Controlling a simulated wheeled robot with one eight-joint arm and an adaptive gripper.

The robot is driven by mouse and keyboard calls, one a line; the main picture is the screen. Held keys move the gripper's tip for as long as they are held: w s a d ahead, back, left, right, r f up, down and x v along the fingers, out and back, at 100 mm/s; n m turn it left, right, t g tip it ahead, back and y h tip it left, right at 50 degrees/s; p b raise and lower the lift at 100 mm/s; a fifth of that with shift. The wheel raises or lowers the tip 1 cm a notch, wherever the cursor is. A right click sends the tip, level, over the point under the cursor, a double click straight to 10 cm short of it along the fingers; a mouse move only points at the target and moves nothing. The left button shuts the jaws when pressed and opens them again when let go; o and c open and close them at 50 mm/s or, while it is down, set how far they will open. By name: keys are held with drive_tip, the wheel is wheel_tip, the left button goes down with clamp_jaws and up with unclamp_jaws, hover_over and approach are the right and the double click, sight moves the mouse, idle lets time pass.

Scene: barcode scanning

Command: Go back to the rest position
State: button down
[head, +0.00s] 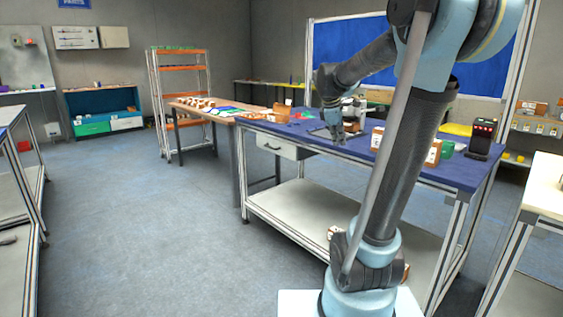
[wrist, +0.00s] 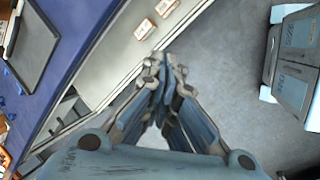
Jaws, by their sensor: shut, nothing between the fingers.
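My gripper (wrist: 165,75) is shut and empty in the wrist view, its fingertips together. Beneath it in that view are the bench edge, the lower shelf and the grey floor. In the head view my gripper (head: 338,134) hangs near the front edge of the blue-topped workbench (head: 460,172), pointing down. My arm bends over the bench from the right, and its links hide part of the bench top.
Boxes and a black device with red lights (head: 483,138) stand on the bench's right side. Two small boxes (wrist: 144,29) lie on the lower shelf. A wooden table (head: 222,117) and an orange shelf rack (head: 182,68) stand further back.

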drive_tip(key=s+f+m+y, duration=0.1)
drive_tip(key=s+f+m, duration=0.3)
drive_tip(key=s, duration=0.5)
drive_tip(key=s+a+f+m+y, duration=0.1)
drive_tip(key=s+f+m, duration=0.4)
drive_tip(key=s+f, duration=0.4)
drive_tip(key=s+a+f+m+g+y, duration=0.1)
drive_tip(key=s+f+m, duration=0.4)
drive_tip(key=s, duration=0.6)
wheel_tip(320, 180, down, 2)
drive_tip(key=shift+s+a, duration=0.25)
drive_tip(key=shift+w+f, duration=0.2)
drive_tip(key=shift+w, duration=0.3)
